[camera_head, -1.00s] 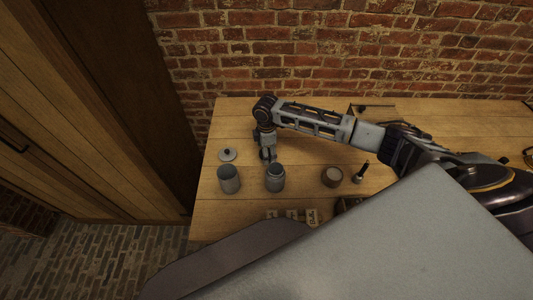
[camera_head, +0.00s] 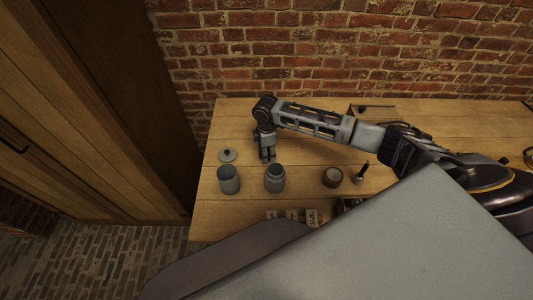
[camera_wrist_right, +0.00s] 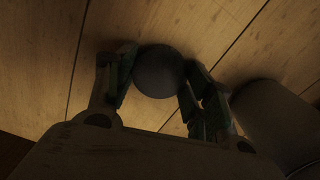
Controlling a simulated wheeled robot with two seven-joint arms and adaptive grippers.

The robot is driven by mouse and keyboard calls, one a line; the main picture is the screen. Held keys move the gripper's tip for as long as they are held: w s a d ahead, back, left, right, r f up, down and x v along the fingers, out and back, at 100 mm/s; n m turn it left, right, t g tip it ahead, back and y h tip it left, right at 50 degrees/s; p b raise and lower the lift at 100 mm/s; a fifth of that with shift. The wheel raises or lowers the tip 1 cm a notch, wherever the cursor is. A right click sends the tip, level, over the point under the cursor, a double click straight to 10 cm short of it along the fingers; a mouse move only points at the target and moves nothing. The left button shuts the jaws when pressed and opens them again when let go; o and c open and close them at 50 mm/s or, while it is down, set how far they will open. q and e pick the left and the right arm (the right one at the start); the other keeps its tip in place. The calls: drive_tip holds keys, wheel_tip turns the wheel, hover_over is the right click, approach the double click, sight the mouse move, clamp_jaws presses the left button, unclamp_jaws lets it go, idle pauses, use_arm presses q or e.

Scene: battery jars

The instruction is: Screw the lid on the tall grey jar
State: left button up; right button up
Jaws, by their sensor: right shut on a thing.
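Two open grey jars stand upright side by side on the wooden table in the head view: a straight-sided one (camera_head: 229,181) at left and a necked one (camera_head: 275,180) to its right. A flat lid with a knob (camera_head: 227,155) lies behind the left jar. My right gripper (camera_head: 268,158) points down just behind the necked jar. In the wrist view its fingers (camera_wrist_right: 157,85) are shut on a dark round piece (camera_wrist_right: 159,72), apparently a lid. A grey jar (camera_wrist_right: 275,120) stands beside it at right. The held piece is barely visible from the head. My left gripper is out of view.
A brown round container (camera_head: 332,177) and a small dark upright item (camera_head: 360,173) stand right of the jars. Small labelled cards (camera_head: 292,215) lie near the front edge. A brick wall closes off the back. The table's left edge is close to the jars.

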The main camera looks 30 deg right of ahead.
drive_tip(key=shift+r, duration=0.15)
wheel_tip(320, 180, up, 10)
idle(0.7)
idle(0.3)
